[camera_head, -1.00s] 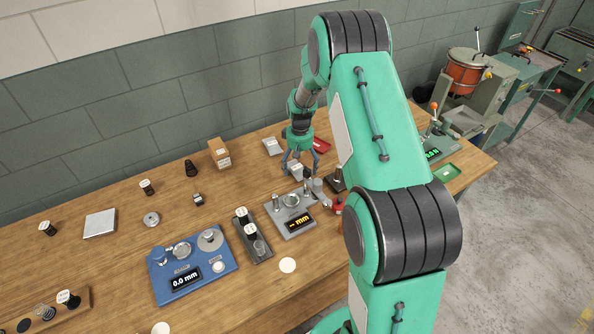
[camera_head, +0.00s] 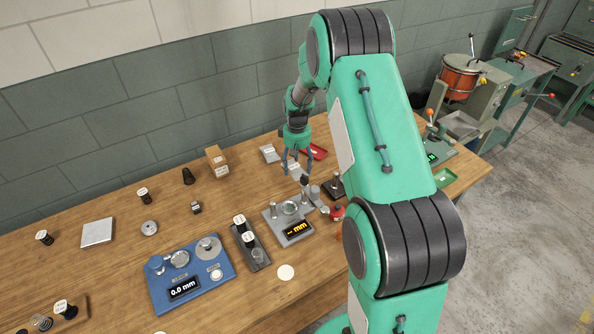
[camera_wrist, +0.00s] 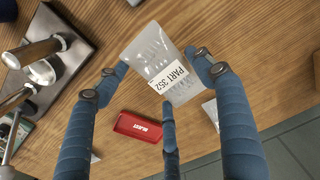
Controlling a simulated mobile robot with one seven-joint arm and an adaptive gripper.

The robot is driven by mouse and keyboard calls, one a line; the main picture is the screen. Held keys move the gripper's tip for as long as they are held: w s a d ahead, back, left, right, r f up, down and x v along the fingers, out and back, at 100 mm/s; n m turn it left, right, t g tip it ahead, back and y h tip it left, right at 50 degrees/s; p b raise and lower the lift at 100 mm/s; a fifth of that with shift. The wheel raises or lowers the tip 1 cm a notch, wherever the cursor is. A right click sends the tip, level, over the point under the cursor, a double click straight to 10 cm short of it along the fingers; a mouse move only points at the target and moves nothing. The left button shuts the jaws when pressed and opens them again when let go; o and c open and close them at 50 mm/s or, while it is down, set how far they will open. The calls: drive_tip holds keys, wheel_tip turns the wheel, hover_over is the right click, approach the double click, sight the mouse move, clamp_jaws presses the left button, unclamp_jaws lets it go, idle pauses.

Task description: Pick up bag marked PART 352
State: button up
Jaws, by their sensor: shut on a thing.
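The clear bag marked PART 352 (camera_wrist: 150,62) is between the blue fingers of my gripper (camera_wrist: 160,82) in the wrist view, its printed label facing the camera. The fingers are shut on it. In the head view the bag (camera_head: 293,169) hangs below my gripper (camera_head: 295,160), small and partly covered by the fingers. It appears to be a little above the wooden table (camera_head: 120,230), behind the grey gauge.
A red tray marked REJECT (camera_wrist: 138,127) lies near the bag. Another pale packet (camera_head: 270,153) lies to the left of the tray. The grey gauge with the mm display (camera_head: 275,228) is in front. A cardboard box (camera_head: 216,160) stands to the left.

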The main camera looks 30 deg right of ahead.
sight(297, 165)
drive_tip(key=shift+r, duration=2.8)
